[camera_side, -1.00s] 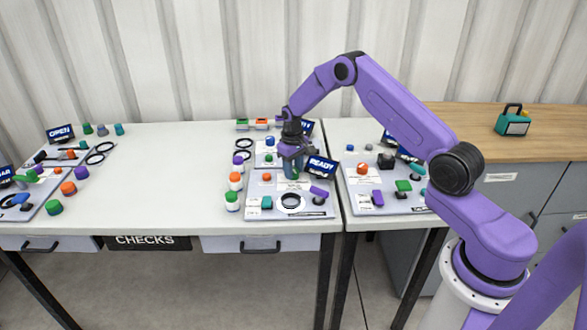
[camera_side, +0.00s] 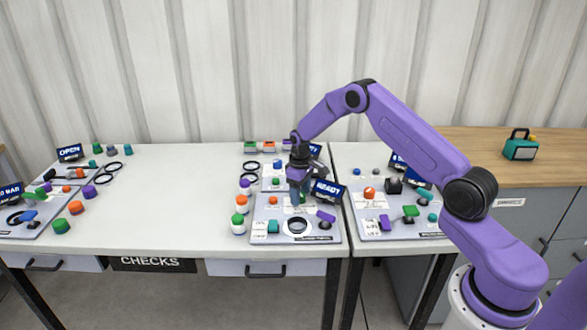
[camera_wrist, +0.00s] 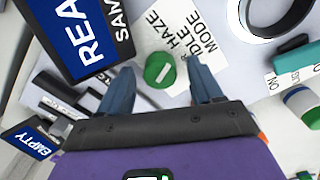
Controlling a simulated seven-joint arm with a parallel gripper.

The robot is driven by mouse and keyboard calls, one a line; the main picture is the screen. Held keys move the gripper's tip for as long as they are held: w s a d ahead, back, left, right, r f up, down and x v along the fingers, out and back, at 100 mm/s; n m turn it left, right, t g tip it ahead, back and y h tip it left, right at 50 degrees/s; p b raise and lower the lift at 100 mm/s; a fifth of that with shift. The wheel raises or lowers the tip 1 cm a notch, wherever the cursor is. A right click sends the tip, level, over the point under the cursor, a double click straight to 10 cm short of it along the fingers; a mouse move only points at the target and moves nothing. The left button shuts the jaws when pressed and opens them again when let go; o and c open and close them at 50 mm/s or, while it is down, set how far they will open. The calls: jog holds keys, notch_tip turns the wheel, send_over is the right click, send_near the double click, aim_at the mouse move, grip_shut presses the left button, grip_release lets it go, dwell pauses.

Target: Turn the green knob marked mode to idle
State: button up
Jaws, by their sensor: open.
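The green knob (camera_wrist: 160,70) is small and round, with a white pointer line on its top. In the wrist view it lies between my gripper's two blue-grey fingertips (camera_wrist: 160,68), with a gap on each side. The white label (camera_wrist: 180,38) beside it reads IDLE, HAZE and MODE. The pointer line slants across the knob; I cannot tell for sure which word it points at. In the side view my gripper (camera_side: 299,192) points down over the back part of the grey panel (camera_side: 264,205), and its fingers mostly hide the knob there.
A READY sign (camera_side: 327,191) stands close to the right of my gripper. A black ring (camera_side: 297,225) and a teal block (camera_side: 273,227) are at the panel's front. Several coloured-lid jars (camera_side: 238,224) stand left of it. The table's middle left is clear.

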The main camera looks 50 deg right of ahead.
jog(key=shift+n, duration=1)
jog(key=shift+r+n, duration=0.2)
jog(key=shift+n, duration=0.2)
notch_tip(320, 180, up, 17)
jog(key=s+a+r+n, duration=0.1)
jog(key=s+a+r, duration=0.1)
jog(key=s+a, duration=0.4)
jog(key=s+a+r+n, duration=0.1)
jog(key=s+a+r, duration=0.2)
jog(key=s+a, duration=0.3)
jog(key=shift+s+a, duration=0.3)
jog(key=shift+a, duration=1.95)
